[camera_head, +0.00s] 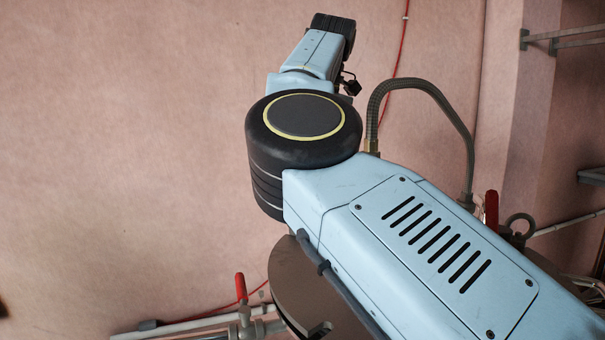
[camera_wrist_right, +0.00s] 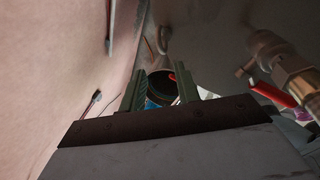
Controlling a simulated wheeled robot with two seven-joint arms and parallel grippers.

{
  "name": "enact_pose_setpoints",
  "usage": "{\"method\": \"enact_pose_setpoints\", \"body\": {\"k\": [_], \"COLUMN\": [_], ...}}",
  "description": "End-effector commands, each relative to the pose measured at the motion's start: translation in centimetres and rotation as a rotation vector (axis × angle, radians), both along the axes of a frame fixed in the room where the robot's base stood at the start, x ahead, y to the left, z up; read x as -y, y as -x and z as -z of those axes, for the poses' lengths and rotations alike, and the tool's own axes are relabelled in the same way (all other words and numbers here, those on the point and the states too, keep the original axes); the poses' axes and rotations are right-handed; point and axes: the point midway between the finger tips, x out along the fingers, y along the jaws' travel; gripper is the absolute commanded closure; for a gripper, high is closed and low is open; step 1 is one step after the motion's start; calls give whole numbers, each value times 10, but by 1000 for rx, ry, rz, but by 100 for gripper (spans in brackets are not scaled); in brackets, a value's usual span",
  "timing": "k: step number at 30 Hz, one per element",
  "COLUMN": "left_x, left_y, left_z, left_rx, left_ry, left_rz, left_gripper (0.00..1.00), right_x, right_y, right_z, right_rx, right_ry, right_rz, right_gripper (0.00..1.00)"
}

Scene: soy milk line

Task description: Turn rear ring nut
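In the right wrist view, the two green-grey fingers of my right gripper (camera_wrist_right: 161,70) stand apart with a gap between them. A dark round opening (camera_wrist_right: 160,86) with blue and red inside shows in that gap. I cannot tell how far beyond the fingers it lies. No ring nut can be made out for certain. A brass fitting (camera_wrist_right: 296,84) is at the right of the wrist view, clear of the fingers. In the head view, my blue right arm crosses from lower right to top centre and its fingers are hidden. My left gripper is not in view.
Red valve handles stand at lower left (camera_head: 241,288) and right (camera_head: 491,209). A brown disc (camera_head: 300,285) lies below my arm. The pink wall (camera_head: 120,130) leaves free room at left.

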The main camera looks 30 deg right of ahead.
Motion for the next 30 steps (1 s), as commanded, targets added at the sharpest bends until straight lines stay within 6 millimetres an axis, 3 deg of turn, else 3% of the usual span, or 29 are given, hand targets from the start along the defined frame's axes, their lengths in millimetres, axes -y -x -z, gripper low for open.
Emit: {"method": "enact_pose_setpoints", "body": {"k": [1,6,17,20,24,30], "left_x": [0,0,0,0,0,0], "left_y": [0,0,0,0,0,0], "left_z": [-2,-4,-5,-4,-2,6], "left_rx": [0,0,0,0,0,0], "left_ry": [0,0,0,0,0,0], "left_rz": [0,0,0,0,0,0], "left_gripper": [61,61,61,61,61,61], "right_x": [1,2,3,4,12,38], "right_y": [2,7,8,8,6,4], "right_z": [-11,-28,-32,-31,-27,-23], "right_rx": [4,1,-1,-1,3,81], "right_ry": [0,0,0,4,44,180], "right_rz": [-2,-1,0,12,135,553], "right_gripper": [68,68,68,81,99,100]}}
